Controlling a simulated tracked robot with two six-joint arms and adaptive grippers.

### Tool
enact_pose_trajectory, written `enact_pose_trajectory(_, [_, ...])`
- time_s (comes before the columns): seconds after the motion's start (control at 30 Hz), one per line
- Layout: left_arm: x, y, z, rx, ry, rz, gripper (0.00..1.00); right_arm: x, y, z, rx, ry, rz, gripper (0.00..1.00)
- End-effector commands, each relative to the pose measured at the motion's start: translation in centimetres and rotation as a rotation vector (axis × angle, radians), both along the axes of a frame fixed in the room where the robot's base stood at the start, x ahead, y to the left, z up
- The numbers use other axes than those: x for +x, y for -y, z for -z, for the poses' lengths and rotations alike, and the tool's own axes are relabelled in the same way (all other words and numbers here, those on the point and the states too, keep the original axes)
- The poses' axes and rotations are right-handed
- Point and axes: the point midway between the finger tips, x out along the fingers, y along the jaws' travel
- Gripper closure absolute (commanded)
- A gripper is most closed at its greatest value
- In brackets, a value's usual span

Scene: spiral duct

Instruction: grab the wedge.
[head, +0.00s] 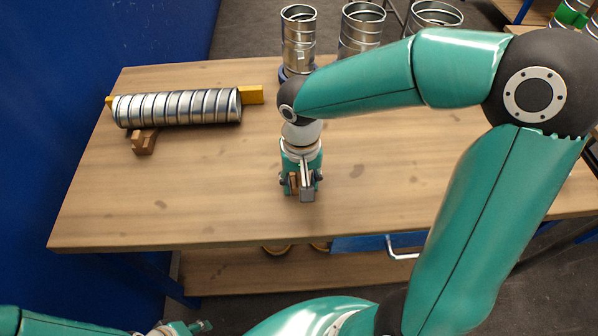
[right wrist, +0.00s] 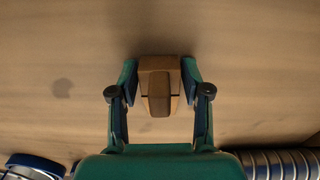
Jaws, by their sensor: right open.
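The wedge (right wrist: 158,98) is a brown wooden block on the table top. In the right wrist view it lies between the two fingers of my right gripper (right wrist: 159,76), which is open around it. The left finger stands slightly apart from the wedge; the right finger is very close, and I cannot tell whether it touches. In the head view my right gripper (head: 303,189) points down near the table's front middle, and a bit of brown wedge (head: 294,183) shows at its fingers. My left gripper (head: 188,328) is at the bottom left, below the table front, too small to read.
A spiral duct (head: 178,107) lies at the table's left, with a yellow bar (head: 251,95) behind it and a brown block (head: 145,140) at its front. Metal duct pieces (head: 361,28) stand at the back. The table (head: 220,215) is clear around my right gripper.

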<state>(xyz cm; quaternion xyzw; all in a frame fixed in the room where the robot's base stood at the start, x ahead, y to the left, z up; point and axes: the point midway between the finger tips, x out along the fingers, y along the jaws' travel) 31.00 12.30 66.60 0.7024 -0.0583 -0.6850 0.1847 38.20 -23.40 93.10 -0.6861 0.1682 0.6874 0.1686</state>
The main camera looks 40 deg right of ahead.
Motion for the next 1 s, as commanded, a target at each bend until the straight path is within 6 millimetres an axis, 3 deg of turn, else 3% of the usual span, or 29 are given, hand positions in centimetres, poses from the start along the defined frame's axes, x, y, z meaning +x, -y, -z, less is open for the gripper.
enact_pose_trajectory(0.2, [0.00, 0.00, 0.00, 0.000, 0.000, 0.000, 0.60, 0.00, 0.01, 0.13, 0.000, 0.000, 0.000, 0.52])
enact_pose_trajectory(0.5, [0.00, 0.00, 0.01, 0.000, 0.000, 0.000, 0.60, 0.01, 0.00, 0.09, 0.000, 0.001, 0.000, 1.00])
enact_pose_trajectory(1.0, [0.00, 0.00, -0.03, 0.000, 0.000, 0.000, 0.60, 0.11, -0.01, -0.43, -0.001, 0.003, 0.000, 1.00])
